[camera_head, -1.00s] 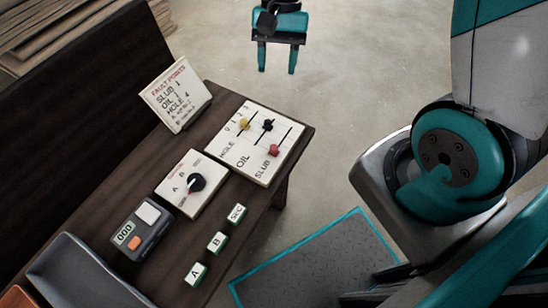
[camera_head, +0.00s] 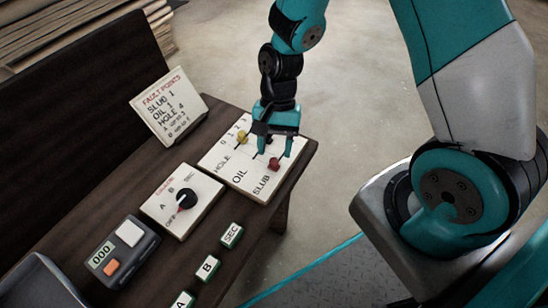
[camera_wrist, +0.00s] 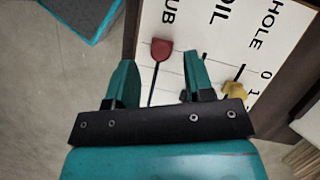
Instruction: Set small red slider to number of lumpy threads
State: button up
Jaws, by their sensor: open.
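The slider board (camera_head: 222,160) lies on the table, with columns lettered HOLE, OIL and SLUB. The red slider (camera_head: 274,163) is in the SLUB column, at the label end of its slot; it also shows in the wrist view (camera_wrist: 161,49). My gripper (camera_head: 275,153) is open above the board, its fingers pointing down. The yellow slider (camera_head: 242,138) is in the HOLE column. The black slider is mostly hidden by my gripper.
A FAULT POINTS card (camera_head: 168,118) stands behind. A grey tray (camera_head: 40,285) is at lower left.

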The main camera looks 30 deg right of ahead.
aim_at(280, 162)
jog(key=shift+x, duration=1.05)
grip_shut()
jog(key=shift+w+d+r+p, duration=0.1)
jog(key=shift+w+d+p, duration=0.2)
jog(key=shift+d+p, duration=0.15)
jog(key=shift+w+d+r+p, duration=0.1)
jog(key=shift+w+d+p, duration=0.2)
jog(key=shift+d, duration=0.3)
jog(key=shift+w+d+f, duration=0.15)
jog(key=shift+d, duration=0.15)
jog(key=shift+f, duration=0.1)
grip_release()
